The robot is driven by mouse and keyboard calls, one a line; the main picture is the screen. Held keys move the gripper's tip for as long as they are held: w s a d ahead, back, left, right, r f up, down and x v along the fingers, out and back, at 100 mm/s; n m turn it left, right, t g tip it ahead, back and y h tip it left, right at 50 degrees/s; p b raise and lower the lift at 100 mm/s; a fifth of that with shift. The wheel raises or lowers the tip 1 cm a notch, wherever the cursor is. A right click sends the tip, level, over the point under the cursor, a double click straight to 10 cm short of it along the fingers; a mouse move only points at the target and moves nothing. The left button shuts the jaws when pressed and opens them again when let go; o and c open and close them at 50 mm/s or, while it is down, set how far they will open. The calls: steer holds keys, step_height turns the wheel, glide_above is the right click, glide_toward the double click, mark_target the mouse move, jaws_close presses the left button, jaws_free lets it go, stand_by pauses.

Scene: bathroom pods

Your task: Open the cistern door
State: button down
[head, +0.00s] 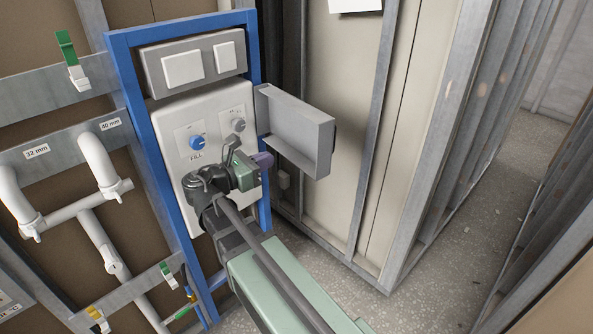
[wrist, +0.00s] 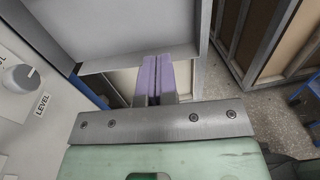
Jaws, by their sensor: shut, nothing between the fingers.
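The cistern door (head: 297,128) is a grey, shallow tray-like panel at the right side of the blue frame (head: 133,110). It stands swung outward, away from the white cistern panel (head: 172,122), whose knobs are uncovered. My gripper (head: 264,159) is in front of the white panel, beside the door's inner side and near its lower edge. Its purple fingers (wrist: 153,80) are shut together with nothing between them. In the wrist view the door (wrist: 135,25) fills the area ahead of the fingers. I cannot tell whether the fingertips touch it.
A blue FILL knob (head: 197,142) and a grey LEVEL knob (wrist: 20,78) sit on the white panel. A grey flush plate (head: 193,62) is above. White pipes (head: 97,160) are at left. Metal studs (head: 420,150) stand at right, with open floor (head: 485,200) beyond.

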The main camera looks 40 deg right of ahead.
glide_toward(316, 138)
steer(key=d, duration=0.7)
steer(key=shift+w+d, duration=0.1)
steer(key=shift+d, duration=0.2)
